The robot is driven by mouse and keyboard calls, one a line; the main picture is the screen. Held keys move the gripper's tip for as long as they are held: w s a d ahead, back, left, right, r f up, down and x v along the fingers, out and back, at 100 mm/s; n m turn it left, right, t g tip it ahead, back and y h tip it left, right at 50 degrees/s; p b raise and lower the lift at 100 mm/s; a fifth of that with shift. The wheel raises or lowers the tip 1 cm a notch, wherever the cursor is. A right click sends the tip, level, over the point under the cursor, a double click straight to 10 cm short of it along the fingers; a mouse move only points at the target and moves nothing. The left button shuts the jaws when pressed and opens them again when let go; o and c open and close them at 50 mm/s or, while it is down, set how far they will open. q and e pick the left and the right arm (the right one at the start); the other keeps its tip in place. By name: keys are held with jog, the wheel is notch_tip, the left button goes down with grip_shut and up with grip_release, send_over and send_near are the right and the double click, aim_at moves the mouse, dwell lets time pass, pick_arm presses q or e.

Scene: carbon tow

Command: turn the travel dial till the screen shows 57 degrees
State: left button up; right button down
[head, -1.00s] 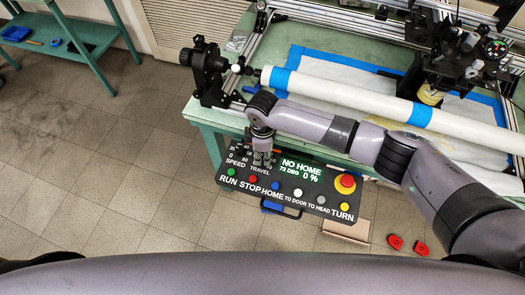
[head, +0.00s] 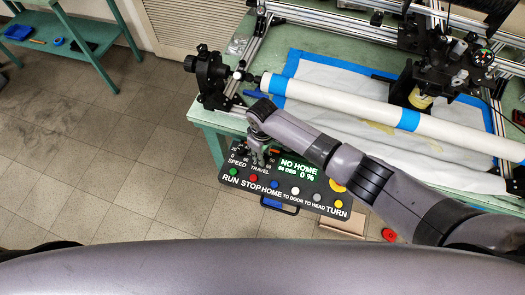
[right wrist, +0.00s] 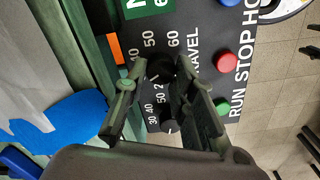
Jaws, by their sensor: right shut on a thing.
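The black control panel (head: 300,205) hangs at the table's front edge. Its screen (head: 299,170) reads NO HOME and 0 %, with a small degree number that looks like 64; the right wrist view shows its first digit as 6. My right gripper (head: 262,157) is over the upper left of the panel. In the right wrist view its two fingers (right wrist: 160,80) are shut around the dark travel dial (right wrist: 162,66), one on each side, beside the TRAVEL label. The dial's pointer is too dark to read. My left gripper is not in view.
The speed dial (right wrist: 168,118) sits close beside the fingers. Red (right wrist: 227,63) and green (right wrist: 222,107) buttons lie below the dials. A white tube with blue bands (head: 350,106) spans the table behind my arm. My forearm covers part of the panel's upper right.

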dwell(0.3)
jog(key=c, duration=1.3)
grip_release()
jog(key=shift+c, duration=0.2)
jog(key=shift+r, duration=0.15)
notch_tip(320, 180, up, 12)
